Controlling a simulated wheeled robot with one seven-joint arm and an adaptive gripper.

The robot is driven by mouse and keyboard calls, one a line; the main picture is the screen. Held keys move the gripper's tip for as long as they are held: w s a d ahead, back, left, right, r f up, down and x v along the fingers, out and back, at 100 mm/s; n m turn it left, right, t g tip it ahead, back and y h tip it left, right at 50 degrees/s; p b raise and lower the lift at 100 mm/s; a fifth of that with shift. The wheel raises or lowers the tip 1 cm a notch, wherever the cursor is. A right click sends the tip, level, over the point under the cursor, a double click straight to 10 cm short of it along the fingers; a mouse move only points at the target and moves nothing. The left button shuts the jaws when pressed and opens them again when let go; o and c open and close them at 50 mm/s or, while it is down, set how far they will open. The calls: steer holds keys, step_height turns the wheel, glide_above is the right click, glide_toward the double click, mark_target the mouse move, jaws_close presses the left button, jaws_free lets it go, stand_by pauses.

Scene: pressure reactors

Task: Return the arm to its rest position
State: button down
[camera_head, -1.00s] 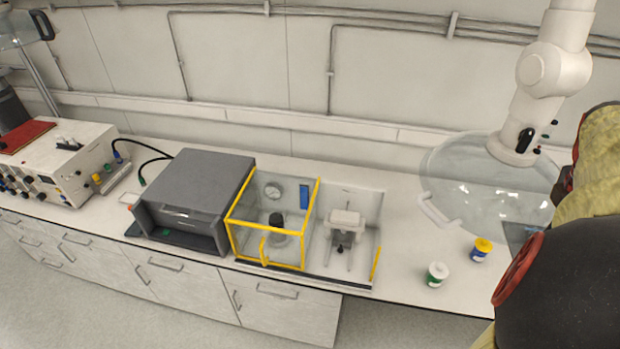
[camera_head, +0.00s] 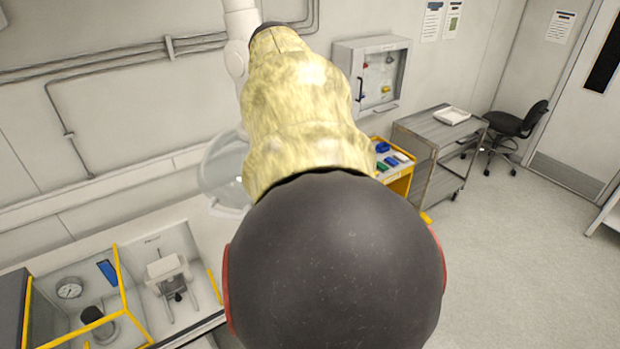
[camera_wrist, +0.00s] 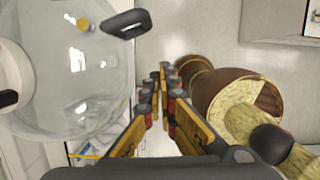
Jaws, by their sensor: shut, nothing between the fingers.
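My gripper (camera_wrist: 163,82) shows in the wrist view, its two yellow-and-dark fingers meeting at the tips, shut with nothing between them. It is hidden in the head view. My arm (camera_head: 310,120), with a yellow fabric sleeve and a large dark rounded joint, fills the middle of the head view. Other parts of my own body show at the right of the wrist view.
A clear round shield (camera_head: 222,172) is partly behind my arm and also fills the wrist view's left side (camera_wrist: 70,70). A yellow-framed enclosure (camera_head: 122,290) stands at lower left. A cart (camera_head: 430,150) and chair (camera_head: 518,122) stand right; floor (camera_head: 530,250) is open there.

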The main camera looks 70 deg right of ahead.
steer(key=w+a+f+m+t+b, duration=0.2)
steer(key=w+a+f+m+b, duration=0.3)
steer(key=a+f+m, duration=0.3)
steer(key=w+a+f+m+t+b, duration=0.2)
steer(key=w+a+f+m+b, duration=0.2)
steer(key=w+a+f+m, duration=0.35)
steer(key=s+a+f+n+t+y+b, duration=0.1)
steer(key=a+f+n+t+y+b, duration=0.1)
steer(key=a+f+b, duration=1.4)
steer(key=a+f+n+t, duration=0.1)
steer(key=a+f+n, duration=0.1)
steer(key=a+f, duration=0.3)
steer(key=shift+s+a, duration=0.2)
steer(key=shift+a, duration=1.25)
steer(key=shift+d, duration=0.1)
